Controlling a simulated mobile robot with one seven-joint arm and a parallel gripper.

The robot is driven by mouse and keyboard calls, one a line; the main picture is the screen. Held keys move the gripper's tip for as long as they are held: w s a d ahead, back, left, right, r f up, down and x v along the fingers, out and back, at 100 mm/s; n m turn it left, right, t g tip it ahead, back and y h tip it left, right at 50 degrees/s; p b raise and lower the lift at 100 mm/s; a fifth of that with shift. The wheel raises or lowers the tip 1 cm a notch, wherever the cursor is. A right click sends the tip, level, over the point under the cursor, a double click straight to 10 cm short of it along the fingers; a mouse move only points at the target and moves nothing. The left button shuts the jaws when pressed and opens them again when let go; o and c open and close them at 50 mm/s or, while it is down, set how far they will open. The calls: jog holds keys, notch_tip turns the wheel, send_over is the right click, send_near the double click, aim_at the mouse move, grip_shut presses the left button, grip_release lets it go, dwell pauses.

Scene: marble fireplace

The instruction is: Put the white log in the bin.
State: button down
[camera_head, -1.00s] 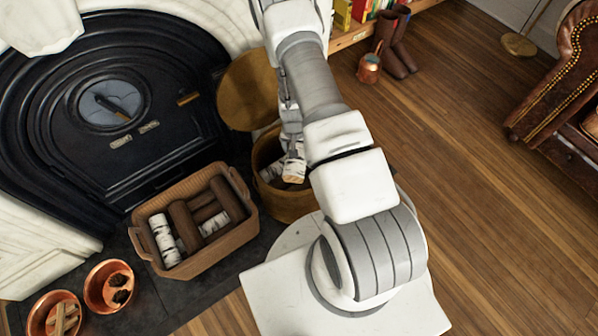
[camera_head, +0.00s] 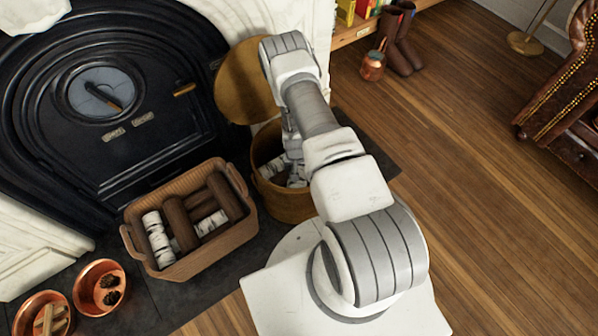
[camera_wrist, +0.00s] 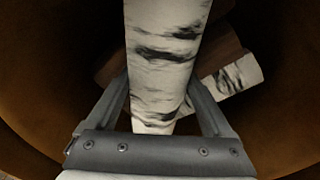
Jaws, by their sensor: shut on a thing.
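The white log (camera_wrist: 165,50), pale birch bark with dark streaks, is between the two fingers of my gripper (camera_wrist: 163,95) in the wrist view. My gripper is shut on it. The log is inside the round brown bin (camera_head: 290,207), whose dark inner wall (camera_wrist: 40,95) surrounds it in the wrist view. Under and beside it in the bin lie a brown log (camera_wrist: 218,50) and another white log (camera_wrist: 235,78). In the head view my arm hides much of the gripper and the bin's right side. I cannot tell whether the held log touches the logs below.
A wicker basket (camera_head: 205,252) of brown and white logs stands left of the bin. The bin's round lid (camera_head: 238,85) is upright behind it, near the black fireplace (camera_head: 165,120). Copper bowls (camera_head: 103,287) are at lower left.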

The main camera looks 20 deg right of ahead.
jog(key=shift+f, duration=0.15)
grip_release()
